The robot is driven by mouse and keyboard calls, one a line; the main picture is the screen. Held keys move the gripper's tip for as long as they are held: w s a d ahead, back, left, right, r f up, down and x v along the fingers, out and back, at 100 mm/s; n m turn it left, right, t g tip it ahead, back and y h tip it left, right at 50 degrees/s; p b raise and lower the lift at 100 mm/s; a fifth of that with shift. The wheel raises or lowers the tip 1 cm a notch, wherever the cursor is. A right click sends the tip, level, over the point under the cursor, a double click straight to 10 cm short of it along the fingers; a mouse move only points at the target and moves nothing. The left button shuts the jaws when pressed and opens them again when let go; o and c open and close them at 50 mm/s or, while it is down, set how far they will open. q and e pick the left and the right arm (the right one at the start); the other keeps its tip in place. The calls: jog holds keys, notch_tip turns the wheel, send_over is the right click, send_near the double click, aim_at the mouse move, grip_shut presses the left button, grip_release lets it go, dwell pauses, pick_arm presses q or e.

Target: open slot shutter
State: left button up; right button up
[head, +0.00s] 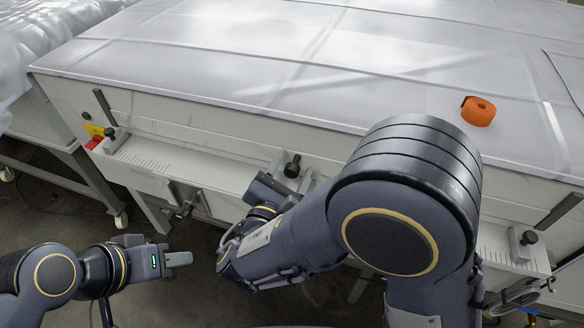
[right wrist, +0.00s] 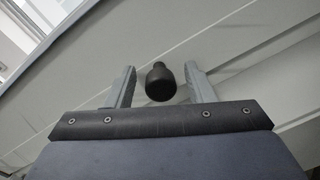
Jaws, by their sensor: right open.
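A black knob (head: 292,165) sits on the front of the large pale machine (head: 230,112), just below its top edge. My right gripper (head: 291,171) is open at this knob. In the right wrist view the knob (right wrist: 160,82) lies between the two grey fingers (right wrist: 160,72), with a gap on each side. I cannot tell how deep it sits between them. My left gripper (head: 180,258) hangs at the lower left, away from the machine and empty; its fingers overlap in view. I cannot make out a separate slot shutter; my right arm hides part of the front.
Other black knobs on brackets stand at the left (head: 110,137) and right (head: 528,238) of the front rail. A red and yellow switch (head: 95,138) is at the left end. An orange tape roll (head: 478,111) lies on the top. Floor shows below the left front.

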grip_shut()
notch_tip(320, 180, up, 5)
jog(key=p, duration=0.3)
jog(key=shift+f, duration=0.3)
grip_release()
jog(key=b+v, duration=0.1)
jog(key=v, duration=0.7)
jog(key=shift+f, duration=0.1)
dwell(0.4)
